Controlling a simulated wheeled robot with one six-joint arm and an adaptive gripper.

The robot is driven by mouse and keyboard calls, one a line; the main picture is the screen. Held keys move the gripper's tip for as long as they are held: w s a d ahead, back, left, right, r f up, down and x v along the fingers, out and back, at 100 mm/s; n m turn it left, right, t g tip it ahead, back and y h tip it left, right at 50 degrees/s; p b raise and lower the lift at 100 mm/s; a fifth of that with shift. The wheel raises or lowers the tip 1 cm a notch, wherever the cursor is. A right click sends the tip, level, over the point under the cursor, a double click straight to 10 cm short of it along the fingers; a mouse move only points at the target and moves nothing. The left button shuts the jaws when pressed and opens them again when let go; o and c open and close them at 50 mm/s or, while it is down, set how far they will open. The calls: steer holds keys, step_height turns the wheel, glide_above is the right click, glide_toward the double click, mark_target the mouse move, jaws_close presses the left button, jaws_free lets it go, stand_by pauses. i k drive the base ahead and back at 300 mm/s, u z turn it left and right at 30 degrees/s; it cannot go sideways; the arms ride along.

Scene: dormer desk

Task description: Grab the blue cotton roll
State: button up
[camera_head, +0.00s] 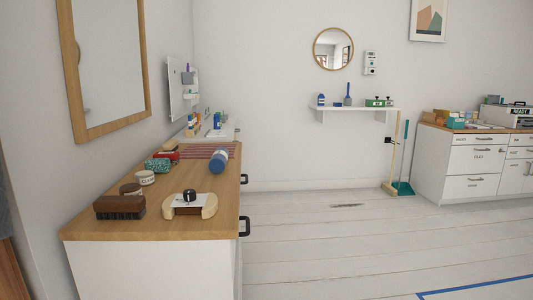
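A blue roll (218,161), which looks like the blue cotton roll, lies on its side on the wooden top of the long cabinet (160,221). It is near the right edge of the top, at the near end of a red striped mat (206,150). My gripper is not in view.
A brush (120,207), small round containers (146,178), a green patterned box (157,165) and a pale curved wooden piece with a black knob (190,206) share the top. Dark handles (244,227) stick out at its right. The white plank floor (330,240) to the right is clear.

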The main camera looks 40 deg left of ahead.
mark_target(218, 164)
steer(key=u, duration=0.25)
steer(key=i, duration=2)
steer(key=u, duration=1.6)
steer(key=i, duration=0.85)
steer(key=u, duration=1.25)
steer(key=i, duration=0.25)
steer(key=u, duration=0.15)
